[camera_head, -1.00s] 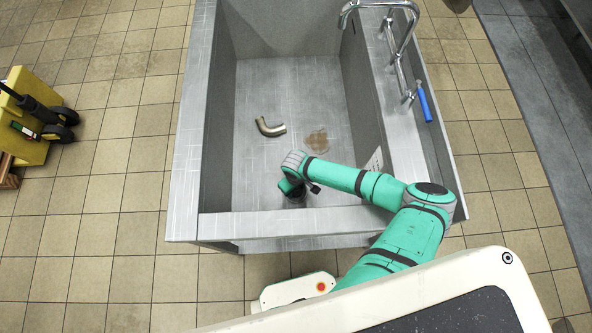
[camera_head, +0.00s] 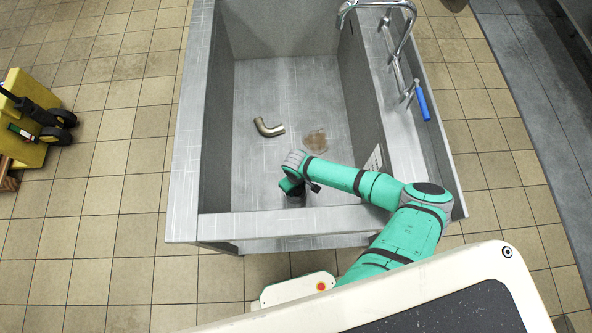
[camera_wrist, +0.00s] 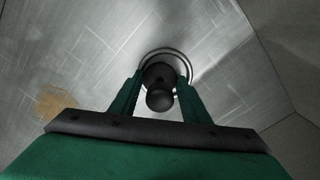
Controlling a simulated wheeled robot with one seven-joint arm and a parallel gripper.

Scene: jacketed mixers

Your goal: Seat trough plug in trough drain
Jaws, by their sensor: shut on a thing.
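In the wrist view my gripper (camera_wrist: 160,92) is shut on the dark trough plug (camera_wrist: 159,99), with a green finger on each side of its round knob. The trough drain (camera_wrist: 166,54) shows as a pale metal ring around and just behind the plug. I cannot tell whether the plug is in the drain or a little above it. In the head view my gripper (camera_head: 294,199) points down inside the grey trough (camera_head: 183,190), near its front wall. The plug and drain are hidden there by my wrist.
A bent metal pipe (camera_head: 268,128) and a brown stain (camera_head: 315,141) lie on the trough floor. A tap (camera_head: 398,45) and a blue-handled tool (camera_head: 422,104) are at the right rim. A yellow wheeled machine (camera_head: 38,115) stands at the left.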

